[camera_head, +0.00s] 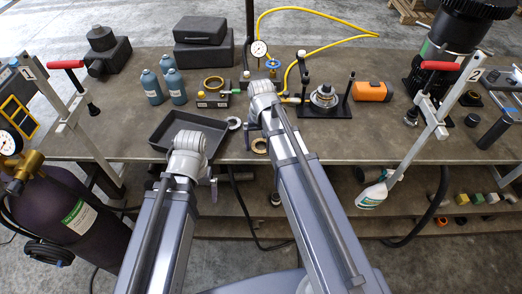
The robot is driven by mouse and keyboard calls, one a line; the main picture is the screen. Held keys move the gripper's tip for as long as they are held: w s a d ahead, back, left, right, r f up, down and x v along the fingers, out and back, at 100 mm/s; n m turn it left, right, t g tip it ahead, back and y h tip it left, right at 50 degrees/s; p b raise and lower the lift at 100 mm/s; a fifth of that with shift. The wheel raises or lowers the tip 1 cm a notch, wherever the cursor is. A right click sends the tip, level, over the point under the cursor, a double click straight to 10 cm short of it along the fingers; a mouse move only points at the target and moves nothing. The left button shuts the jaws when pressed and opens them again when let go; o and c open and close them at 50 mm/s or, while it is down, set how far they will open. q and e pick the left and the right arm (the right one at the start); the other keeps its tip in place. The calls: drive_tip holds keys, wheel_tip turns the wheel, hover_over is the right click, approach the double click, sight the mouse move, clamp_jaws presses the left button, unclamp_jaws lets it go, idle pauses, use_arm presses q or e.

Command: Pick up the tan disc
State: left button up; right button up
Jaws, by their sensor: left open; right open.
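A tan disc (259,146), ring-like, lies flat near the front edge of the bench, just left of my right forearm, which partly covers it. My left gripper (188,142) is at the end of the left arm, over the front of the black tray, left of the disc. My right gripper (262,91) is farther back over the bench, beyond the disc. Both grippers are open and apart from the disc. Their fingertips are small and hard to make out. I see nothing held in either.
The black tray (158,138) looks empty. A pale metal ring (234,123) lies right of it. Red-handled clamp stands (441,67) rise at the sides.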

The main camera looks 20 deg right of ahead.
drive_tip(key=shift+r, duration=0.1)
drive_tip(key=shift+c, duration=0.2)
drive_tip(key=c, duration=1.3)
